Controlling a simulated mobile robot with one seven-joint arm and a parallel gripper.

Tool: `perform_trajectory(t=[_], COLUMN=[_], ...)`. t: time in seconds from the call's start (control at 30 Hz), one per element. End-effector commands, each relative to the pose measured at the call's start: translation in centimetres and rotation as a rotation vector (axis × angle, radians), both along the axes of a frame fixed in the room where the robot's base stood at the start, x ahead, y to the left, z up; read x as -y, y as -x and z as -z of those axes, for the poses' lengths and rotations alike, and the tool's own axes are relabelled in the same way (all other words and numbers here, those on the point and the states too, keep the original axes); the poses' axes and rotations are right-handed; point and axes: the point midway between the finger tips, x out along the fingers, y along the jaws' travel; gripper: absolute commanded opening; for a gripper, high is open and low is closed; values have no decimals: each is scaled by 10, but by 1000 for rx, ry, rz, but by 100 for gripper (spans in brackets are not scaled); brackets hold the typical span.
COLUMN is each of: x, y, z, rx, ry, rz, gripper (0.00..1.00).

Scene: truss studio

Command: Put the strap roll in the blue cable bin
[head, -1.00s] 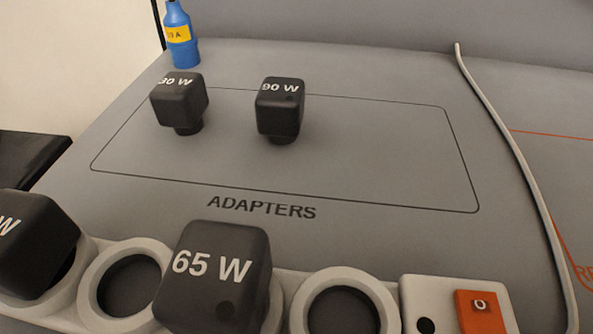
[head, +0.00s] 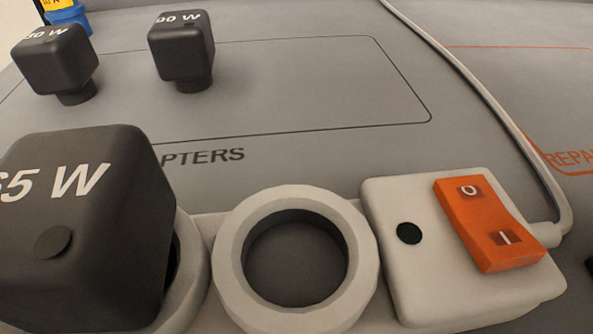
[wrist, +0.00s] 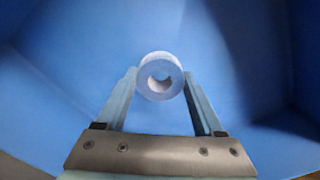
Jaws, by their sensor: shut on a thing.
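The strap roll (wrist: 173,83), a pale ring with a hole through its middle, is in the wrist view. My gripper (wrist: 160,85) is shut on it, with one finger on each side. The blue cable bin (wrist: 70,65) fills the wrist view around and beyond the roll, its blue walls on several sides. I cannot tell how far the roll is above the bin floor. The head view shows neither the roll, the bin nor my gripper.
In the head view, a power strip has an empty round socket (head: 228,245), a 65 W adapter (head: 85,230) and an orange switch (head: 485,225). Two more adapters, 30 W (head: 55,62) and 90 W (head: 182,50), stand in the outlined area. A pale cable (head: 480,90) runs behind.

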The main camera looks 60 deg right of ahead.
Motion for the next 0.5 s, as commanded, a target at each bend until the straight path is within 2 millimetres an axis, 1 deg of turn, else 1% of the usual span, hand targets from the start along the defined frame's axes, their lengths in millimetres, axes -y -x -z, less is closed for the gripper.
perform_trajectory(t=[0.23, 0.3, 0.5], x=[0, 0, 0], y=[0, -1, -1], z=[34, 37, 35], rx=[0, 0, 1], ry=[0, 0, 0], rz=[0, 0, 0], gripper=[16, 16, 16])
